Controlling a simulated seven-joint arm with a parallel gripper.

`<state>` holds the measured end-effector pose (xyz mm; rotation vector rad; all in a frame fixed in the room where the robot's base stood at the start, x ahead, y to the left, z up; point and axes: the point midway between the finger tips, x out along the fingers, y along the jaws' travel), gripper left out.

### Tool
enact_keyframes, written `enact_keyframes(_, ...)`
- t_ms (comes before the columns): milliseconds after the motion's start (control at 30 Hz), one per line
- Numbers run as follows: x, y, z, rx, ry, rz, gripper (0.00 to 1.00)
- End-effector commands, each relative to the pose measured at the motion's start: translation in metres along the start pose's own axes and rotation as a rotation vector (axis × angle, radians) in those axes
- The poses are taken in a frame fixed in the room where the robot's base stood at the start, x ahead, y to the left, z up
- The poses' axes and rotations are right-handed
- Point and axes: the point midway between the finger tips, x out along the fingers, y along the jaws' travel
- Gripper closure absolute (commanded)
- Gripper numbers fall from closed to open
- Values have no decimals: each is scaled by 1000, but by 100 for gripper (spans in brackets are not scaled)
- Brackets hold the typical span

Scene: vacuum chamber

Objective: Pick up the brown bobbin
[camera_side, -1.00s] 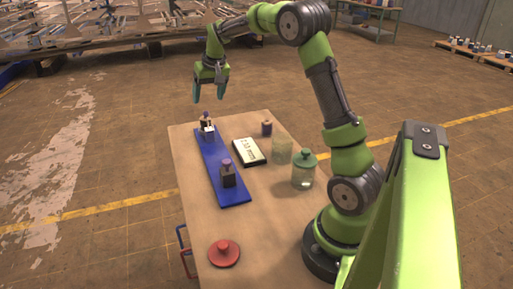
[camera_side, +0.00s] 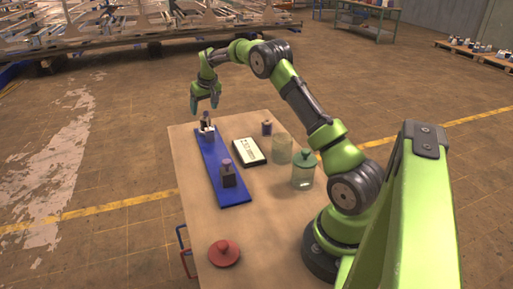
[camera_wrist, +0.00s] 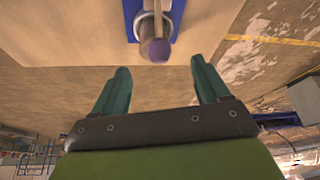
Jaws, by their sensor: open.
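A blue strip (camera_side: 233,191) lies lengthwise on the table. At its far end a small dark, brownish bobbin-like piece (camera_side: 207,119) stands in a pale holder; the wrist view shows its rounded purple tip (camera_wrist: 155,49) and a pale ring around it. A second dark brown piece with a purple top (camera_side: 228,176) stands near the strip's near end. Which one is the task's brown bobbin I cannot tell for sure. My gripper (camera_side: 205,106) is open and empty, fingers down, just above the far piece. In the wrist view the fingertips (camera_wrist: 160,66) are apart, with the purple tip beyond them.
A dark, purple-topped piece (camera_side: 267,128), a black-framed white display (camera_side: 249,151), a clear glass (camera_side: 282,150) and a green-lidded jar (camera_side: 303,171) stand right of the strip. A red knobbed disc (camera_side: 224,253) lies on the near table (camera_side: 200,225).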

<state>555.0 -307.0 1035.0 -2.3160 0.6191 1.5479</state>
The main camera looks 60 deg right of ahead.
Motion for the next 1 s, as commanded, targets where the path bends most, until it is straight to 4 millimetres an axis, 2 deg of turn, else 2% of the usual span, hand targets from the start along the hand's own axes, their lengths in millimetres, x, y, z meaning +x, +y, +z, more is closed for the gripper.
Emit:
enact_keyframes(167,13,2,1,1,-1,0,25)
enact_keyframes(400,48,6,3,1,-1,1,25)
enact_keyframes(500,55,6,3,1,0,1,25)
enact_keyframes(733,56,6,3,1,1,1,25)
enact_keyframes(1000,55,6,3,1,0,1,65)
